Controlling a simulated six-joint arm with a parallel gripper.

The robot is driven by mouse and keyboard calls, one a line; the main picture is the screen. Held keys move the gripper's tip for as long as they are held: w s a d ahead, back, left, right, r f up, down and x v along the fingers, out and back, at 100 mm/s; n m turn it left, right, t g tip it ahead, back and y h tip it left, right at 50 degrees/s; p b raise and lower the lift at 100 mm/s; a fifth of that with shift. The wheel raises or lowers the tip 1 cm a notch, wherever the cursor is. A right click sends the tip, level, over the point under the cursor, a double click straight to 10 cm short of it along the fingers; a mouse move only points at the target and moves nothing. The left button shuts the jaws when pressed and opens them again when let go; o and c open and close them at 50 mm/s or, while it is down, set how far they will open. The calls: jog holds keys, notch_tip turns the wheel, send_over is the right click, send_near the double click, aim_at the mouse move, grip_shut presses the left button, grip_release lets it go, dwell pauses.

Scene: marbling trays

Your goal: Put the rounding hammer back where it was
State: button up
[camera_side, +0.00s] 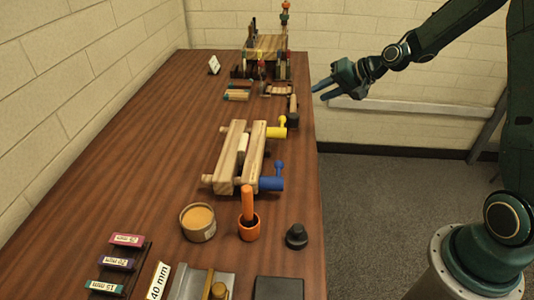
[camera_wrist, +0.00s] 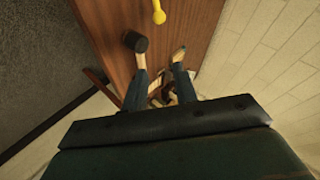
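A hammer with a dark head (camera_wrist: 134,41) and a pale wooden handle (camera_wrist: 141,61) shows in the wrist view, up and left of my fingertips. My gripper (camera_side: 318,90) is in the air just past the right edge, apart from the hammer. In the wrist view my gripper (camera_wrist: 160,70) has its two fingers spread, with no object held between them. The left finger overlaps the handle's end in this view.
The wooden vise (camera_side: 230,155) has yellow and blue handles. A small wooden bench rack (camera_side: 268,46) stands at the far end. An orange cup (camera_side: 249,231), a tan tub (camera_side: 198,222) and size labels (camera_side: 126,239) are in front. The table's left side is clear.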

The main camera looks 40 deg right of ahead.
jog(key=s+a+r+n+g+h, duration=0.1)
jog(key=s+a+r+n+g, duration=0.15)
jog(key=s+a+r, duration=0.6)
jog(key=s+a+r+n+g+h, duration=0.1)
jog(key=s+a+r+n+h, duration=0.2)
jog(key=s, duration=1)
jog(key=s+n, duration=0.2)
jog(key=s, duration=0.8)
jog(key=shift+s+d+r, duration=0.15)
jog(key=shift+s+d, duration=0.05)
jog(key=shift+d, duration=0.1)
jog(key=shift+n, duration=0.25)
